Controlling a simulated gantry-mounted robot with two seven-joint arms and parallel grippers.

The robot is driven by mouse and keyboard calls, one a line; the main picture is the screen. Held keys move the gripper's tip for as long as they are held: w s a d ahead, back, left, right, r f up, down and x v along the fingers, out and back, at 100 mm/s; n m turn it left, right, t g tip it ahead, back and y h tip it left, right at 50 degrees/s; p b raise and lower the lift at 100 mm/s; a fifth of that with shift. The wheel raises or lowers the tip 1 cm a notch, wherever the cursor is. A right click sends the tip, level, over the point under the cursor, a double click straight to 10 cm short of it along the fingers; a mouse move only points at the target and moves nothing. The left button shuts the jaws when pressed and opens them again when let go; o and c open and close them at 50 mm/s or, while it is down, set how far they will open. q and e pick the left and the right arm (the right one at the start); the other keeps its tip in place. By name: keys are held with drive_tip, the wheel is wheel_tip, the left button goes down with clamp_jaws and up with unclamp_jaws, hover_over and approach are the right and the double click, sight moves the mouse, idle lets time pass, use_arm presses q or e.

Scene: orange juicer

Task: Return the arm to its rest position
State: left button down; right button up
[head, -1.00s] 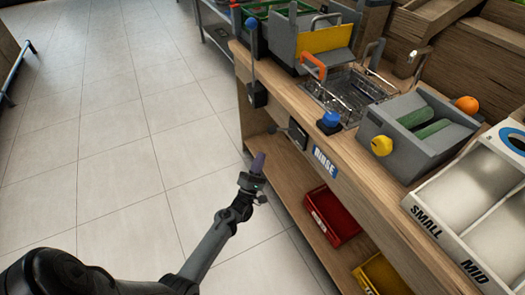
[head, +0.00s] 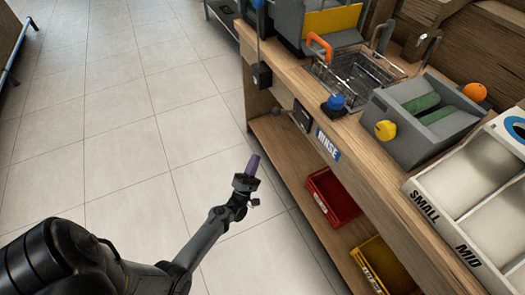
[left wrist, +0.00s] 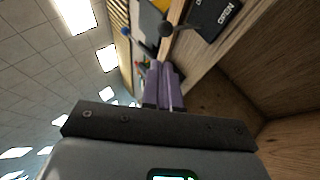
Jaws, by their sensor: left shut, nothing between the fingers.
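My left arm comes in from the lower left in the head view. Its gripper (head: 253,165) has purple fingers and points up, over the tiled floor beside the wooden workbench (head: 292,88). The fingers are together with nothing between them. In the left wrist view the purple fingers (left wrist: 164,86) also lie side by side, shut and empty. The gripper appears apart from the bench. My right gripper is not in view.
The bench carries a wire basket in a sink (head: 355,75), a blue button (head: 336,102), a grey unit with a yellow knob (head: 386,130), an orange (head: 475,92) and a sorting tray (head: 408,188). Red (head: 331,197) and yellow (head: 380,265) bins sit below. Floor at left is clear.

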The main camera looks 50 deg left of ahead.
use_arm(q)
drive_tip(key=s+d+r+m+h+p, duration=0.3)
drive_tip(key=s+m+h+p, duration=0.1)
drive_tip(key=s+h+p, duration=0.15)
drive_tip(key=d+r+m+g+h+p, duration=0.6)
drive_tip(key=d+r+m+g+p, duration=0.3)
drive_tip(key=d+m, duration=0.55)
drive_tip(key=s+d+r+m+g+y, duration=0.1)
drive_tip(key=s+r+m+g, duration=0.1)
drive_tip(key=s+m+g, duration=0.5)
drive_tip(key=s+d+r+m+g+y, duration=0.1)
drive_tip(key=s+r+m+g+y, duration=0.15)
drive_tip(key=s+m+g, duration=0.4)
wheel_tip(320, 180, up, 37)
drive_tip(key=s+n+t+h+p, duration=0.1)
drive_tip(key=n+t+p, duration=0.1)
drive_tip(key=p, duration=3.5)
drive_tip(key=shift+s+a+n, duration=0.15)
drive_tip(key=shift+s+n, duration=0.15)
drive_tip(key=shift+n, duration=0.2)
